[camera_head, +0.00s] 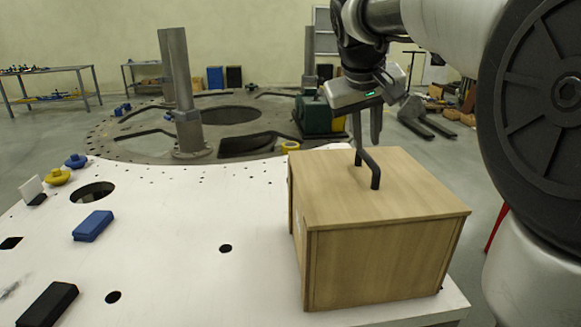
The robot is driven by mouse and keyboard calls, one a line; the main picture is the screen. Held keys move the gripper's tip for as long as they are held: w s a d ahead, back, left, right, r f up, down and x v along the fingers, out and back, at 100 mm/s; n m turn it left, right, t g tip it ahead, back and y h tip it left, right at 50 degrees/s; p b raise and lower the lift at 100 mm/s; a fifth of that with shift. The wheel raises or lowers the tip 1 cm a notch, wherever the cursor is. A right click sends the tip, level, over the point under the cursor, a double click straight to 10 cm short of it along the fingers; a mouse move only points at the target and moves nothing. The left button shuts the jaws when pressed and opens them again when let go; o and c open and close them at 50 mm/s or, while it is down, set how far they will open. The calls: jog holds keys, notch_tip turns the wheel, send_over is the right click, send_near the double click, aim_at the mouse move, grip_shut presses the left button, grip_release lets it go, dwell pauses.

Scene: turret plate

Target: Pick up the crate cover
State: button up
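The wooden crate (375,262) stands at the right end of the white plate. Its flat wooden cover (420,192) lies on top of it. A dark bar handle (374,165) rises from the middle of the cover. My gripper (366,138) is above the cover at the handle's far end, with its fingers pointing down. The fingers look spread apart, and the handle's far end shows just below them. I cannot tell whether a finger touches the handle. The crate's inside is hidden by the cover.
Blue (93,226) and black (48,304) blocks lie on the white plate (180,270) at left. The plate has several holes. A grey post (180,95) stands on the round turret plate behind. My arm fills the upper right. The plate's middle is mostly clear.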

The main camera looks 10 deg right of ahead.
aim_at(367, 156)
jog(key=x, duration=0.8)
jog(key=shift+d+f, duration=0.1)
jog(key=shift+f, duration=0.05)
grip_shut()
dwell(1.1)
